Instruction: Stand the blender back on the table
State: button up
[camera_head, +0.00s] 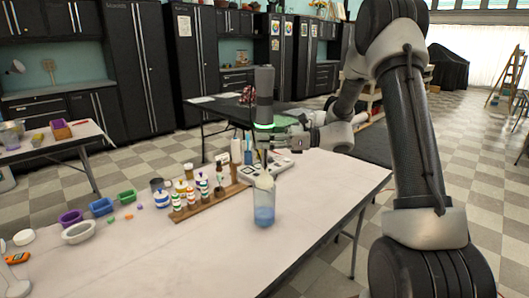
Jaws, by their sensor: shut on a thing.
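The blender (264,92) is a stick blender with a tall dark grey body and a green ring. It is upright, with its body at the top and its lower part pointing down. My gripper (272,141) reaches in from the right and is shut on it just below the green ring. The fingers and my wrist partly hide the shaft. A pale bell-like end (264,181) shows at the mouth of a clear beaker of blue liquid (264,213). I cannot tell whether it is inside the beaker or behind its rim. The beaker stands on the white table (200,255).
A wooden rack (212,203) with several small bottles lies left of the beaker. A pale device (268,172) stands behind it. Purple, blue and green trays (102,206) and a white bowl (79,233) are farther left. The table's front middle and right are clear.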

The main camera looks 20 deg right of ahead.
aim_at(264, 123)
jog(key=shift+r, duration=2.3)
